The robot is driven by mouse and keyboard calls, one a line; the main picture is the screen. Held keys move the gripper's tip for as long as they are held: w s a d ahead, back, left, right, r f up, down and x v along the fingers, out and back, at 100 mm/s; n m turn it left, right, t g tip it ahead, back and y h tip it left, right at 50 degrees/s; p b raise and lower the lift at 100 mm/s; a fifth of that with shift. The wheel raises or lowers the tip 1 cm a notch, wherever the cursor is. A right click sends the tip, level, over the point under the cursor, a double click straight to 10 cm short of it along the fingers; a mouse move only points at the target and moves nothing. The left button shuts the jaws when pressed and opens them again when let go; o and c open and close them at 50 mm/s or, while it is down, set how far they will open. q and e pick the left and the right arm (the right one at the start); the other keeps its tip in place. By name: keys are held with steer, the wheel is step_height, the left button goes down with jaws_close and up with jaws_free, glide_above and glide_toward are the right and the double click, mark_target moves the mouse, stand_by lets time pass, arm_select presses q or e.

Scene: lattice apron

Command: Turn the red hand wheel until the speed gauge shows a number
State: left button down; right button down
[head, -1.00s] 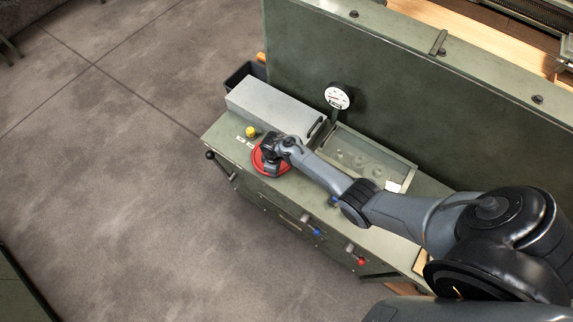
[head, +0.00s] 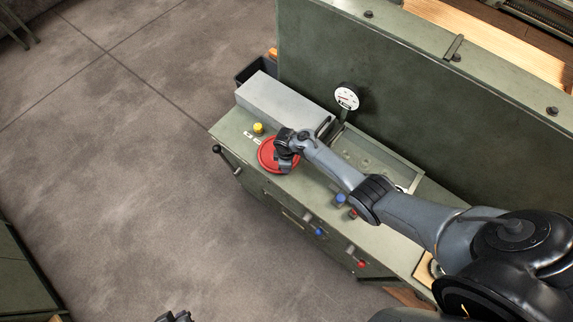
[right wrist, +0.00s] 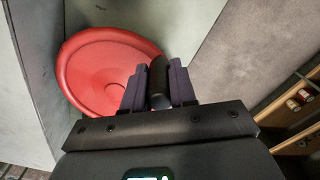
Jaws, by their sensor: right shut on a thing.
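The red hand wheel (head: 269,155) lies flat on the green bench top, near its left end. It also shows in the right wrist view (right wrist: 100,72), partly hidden by my gripper. My right gripper (head: 284,164) is over the wheel's right side. In the right wrist view its fingers (right wrist: 158,88) are shut on a dark upright handle (right wrist: 159,76) at the wheel's edge. The speed gauge (head: 346,98) is a round white dial on a post behind the wheel; its reading is too small to tell. My left gripper is not clearly seen.
A yellow knob (head: 258,128) stands beside the wheel. A grey box (head: 283,102) and a shallow green tray (head: 375,157) sit behind it. A tall green panel (head: 400,85) closes off the back. Blue and red knobs line the front. Open floor lies to the left.

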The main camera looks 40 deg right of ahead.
steer(key=c, duration=0.9)
jaws_free()
steer(key=shift+r+p, duration=0.3)
steer(key=shift+r, duration=0.3)
step_height(320, 180, up, 10)
steer(key=shift+f+p, duration=0.25)
steer(key=shift+p, duration=0.85)
steer(key=shift+s, duration=0.1)
